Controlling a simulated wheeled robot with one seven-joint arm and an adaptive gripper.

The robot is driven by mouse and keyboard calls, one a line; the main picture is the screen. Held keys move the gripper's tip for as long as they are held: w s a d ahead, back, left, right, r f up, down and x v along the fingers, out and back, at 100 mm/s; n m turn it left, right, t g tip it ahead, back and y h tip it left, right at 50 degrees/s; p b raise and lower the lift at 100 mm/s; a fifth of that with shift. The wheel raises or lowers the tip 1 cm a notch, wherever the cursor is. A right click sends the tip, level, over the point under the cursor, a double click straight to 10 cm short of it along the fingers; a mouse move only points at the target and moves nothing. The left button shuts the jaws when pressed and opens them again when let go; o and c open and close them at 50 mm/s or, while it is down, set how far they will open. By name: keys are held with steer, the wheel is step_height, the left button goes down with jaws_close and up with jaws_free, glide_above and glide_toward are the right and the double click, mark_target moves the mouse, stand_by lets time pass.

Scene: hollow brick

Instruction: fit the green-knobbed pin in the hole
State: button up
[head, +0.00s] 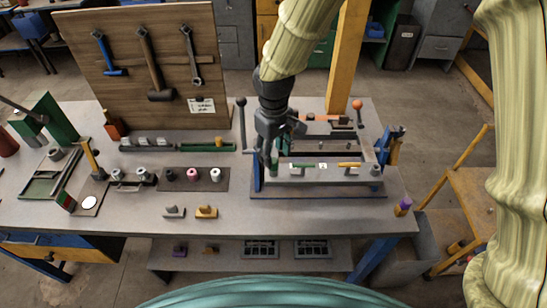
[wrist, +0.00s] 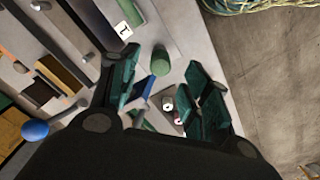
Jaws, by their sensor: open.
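In the wrist view a green cylindrical knob (wrist: 161,60) stands on a light grey plate, between and beyond the two fingers. It also shows as a small green upright shape (head: 274,161) at the left end of the fixture in the head view. I take it for the pin's knob; its shaft is hidden. My gripper (wrist: 166,88) is open and empty, its fingers spread to either side of the knob without visible contact. In the head view my gripper (head: 273,146) hangs over the fixture's left end. I cannot make out the hole.
The fixture plate carries a green bar (head: 303,166), a yellow bar (head: 349,165) and a grey post (head: 375,170). A lever with a dark ball (head: 241,103) stands at its left, one with an orange ball (head: 357,104) behind. A tray (head: 219,182) of spools lies left.

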step_height(320, 180, up, 8)
stand_by(0.4)
stand_by(0.4)
